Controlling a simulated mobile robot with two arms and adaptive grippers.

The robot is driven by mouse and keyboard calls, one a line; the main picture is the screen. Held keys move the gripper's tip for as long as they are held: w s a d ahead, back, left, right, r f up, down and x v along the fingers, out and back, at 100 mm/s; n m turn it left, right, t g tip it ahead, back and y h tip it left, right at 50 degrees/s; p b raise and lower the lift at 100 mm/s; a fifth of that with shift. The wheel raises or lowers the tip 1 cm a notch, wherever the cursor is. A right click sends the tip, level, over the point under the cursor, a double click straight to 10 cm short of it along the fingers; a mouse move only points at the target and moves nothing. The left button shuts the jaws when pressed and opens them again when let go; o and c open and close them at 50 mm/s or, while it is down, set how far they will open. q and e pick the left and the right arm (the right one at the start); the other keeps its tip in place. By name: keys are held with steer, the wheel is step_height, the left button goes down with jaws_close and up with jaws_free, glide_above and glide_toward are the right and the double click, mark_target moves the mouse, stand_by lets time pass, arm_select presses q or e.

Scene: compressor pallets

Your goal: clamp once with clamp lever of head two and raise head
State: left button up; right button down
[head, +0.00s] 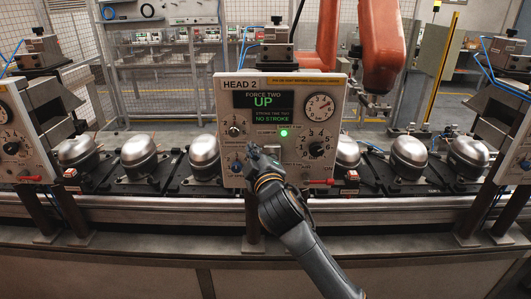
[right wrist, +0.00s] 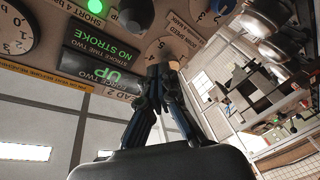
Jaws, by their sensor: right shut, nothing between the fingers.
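The head two panel (head: 292,165) stands upright in the middle of the head view. Its screen (head: 268,105) reads "FORCE TWO UP" and "NO STROKE", and a green lamp (head: 284,132) is lit. A red-handled lever (head: 319,182) sticks out at the panel's lower right; I cannot read its label. A dark knob (head: 234,131) and a blue knob (head: 237,167) are on the left side. My right gripper (head: 262,149) is shut and empty in front of the panel's lower middle, hiding part of it. In the right wrist view its fingertips (right wrist: 163,72) are together near the panel face.
Silver compressors (head: 205,157) sit on dark pallets along the conveyor rail (head: 130,208). Other head panels stand at the left (head: 20,145) and right (head: 514,150). An orange robot arm (head: 380,45) hangs behind head two. Wire fencing closes the back.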

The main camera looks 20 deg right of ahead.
steer(key=d+f, duration=0.1)
steer(key=d+f+p, duration=0.1)
steer(key=d, duration=0.1)
steer(key=shift+s+f+p, duration=0.15)
steer(key=shift+s+p, duration=0.05)
steer(key=shift+p, duration=0.1)
